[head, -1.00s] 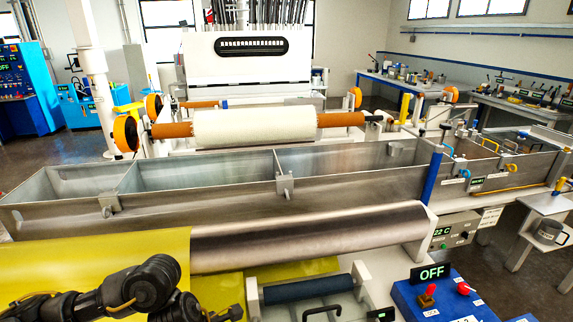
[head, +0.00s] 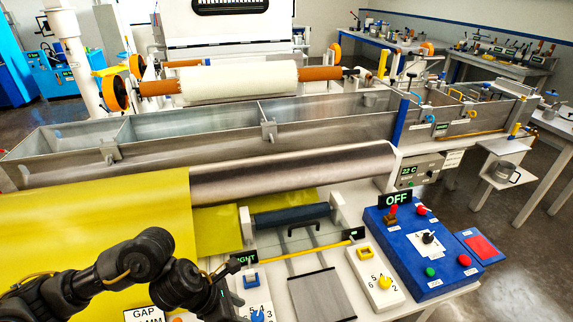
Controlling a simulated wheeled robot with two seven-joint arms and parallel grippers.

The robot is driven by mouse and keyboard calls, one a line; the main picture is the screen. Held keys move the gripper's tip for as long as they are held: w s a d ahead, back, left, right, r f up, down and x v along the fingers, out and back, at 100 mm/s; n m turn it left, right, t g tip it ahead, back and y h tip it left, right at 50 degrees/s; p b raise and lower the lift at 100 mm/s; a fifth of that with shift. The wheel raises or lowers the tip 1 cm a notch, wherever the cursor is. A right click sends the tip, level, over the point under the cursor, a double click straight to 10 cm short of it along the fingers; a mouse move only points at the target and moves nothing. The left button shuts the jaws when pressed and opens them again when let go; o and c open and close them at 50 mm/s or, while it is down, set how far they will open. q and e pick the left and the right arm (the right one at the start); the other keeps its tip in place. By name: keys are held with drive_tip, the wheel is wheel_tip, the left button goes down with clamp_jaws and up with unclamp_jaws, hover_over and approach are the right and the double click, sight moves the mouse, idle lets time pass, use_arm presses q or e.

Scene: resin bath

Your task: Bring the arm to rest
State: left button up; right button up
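My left arm (head: 140,262), black and jointed, comes in from the lower left, in front of the yellow sheet. Its hand end (head: 218,293) is dark and low, beside the front controls. The fingers are not clear there, and I cannot tell whether they hold anything. My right arm and gripper are not in view.
A metal bath (head: 210,140) with compartments spans the middle, behind a steel roller (head: 290,172) and yellow sheet (head: 90,220). A blue control box (head: 420,250) beneath an OFF sign (head: 396,199) stands at right. A grey plate (head: 320,295) lies at front, near a yellow-button box (head: 375,280).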

use_arm(q)
drive_tip(key=d+r+n+t+h, duration=0.35)
drive_tip(key=d+n+t, duration=0.3)
drive_tip(key=n, duration=1.15)
drive_tip(key=s+a+f+n+g+y, duration=0.25)
drive_tip(key=s+a+f+n, duration=0.2)
drive_tip(key=a+n, duration=0.4)
drive_tip(key=s+a+f+n+g+y, duration=0.1)
drive_tip(key=s+a+f+n+y, duration=0.35)
drive_tip(key=n, duration=0.65)
drive_tip(key=s+a+f+n+g+y, duration=0.1)
drive_tip(key=s+a+f+n+y, duration=0.15)
drive_tip(key=s+a+n, duration=0.65)
wheel_tip(320, 180, down, 25)
drive_tip(key=w+d+g, duration=0.1)
drive_tip(key=d+g, duration=0.1)
drive_tip(key=s+a+f+b, duration=0.1)
drive_tip(key=s+a+f, duration=0.2)
drive_tip(key=s+f, duration=1.3)
drive_tip(key=shift+s+f+g, duration=0.2)
drive_tip(key=shift+f+g, duration=0.2)
drive_tip(key=shift+f, duration=0.3)
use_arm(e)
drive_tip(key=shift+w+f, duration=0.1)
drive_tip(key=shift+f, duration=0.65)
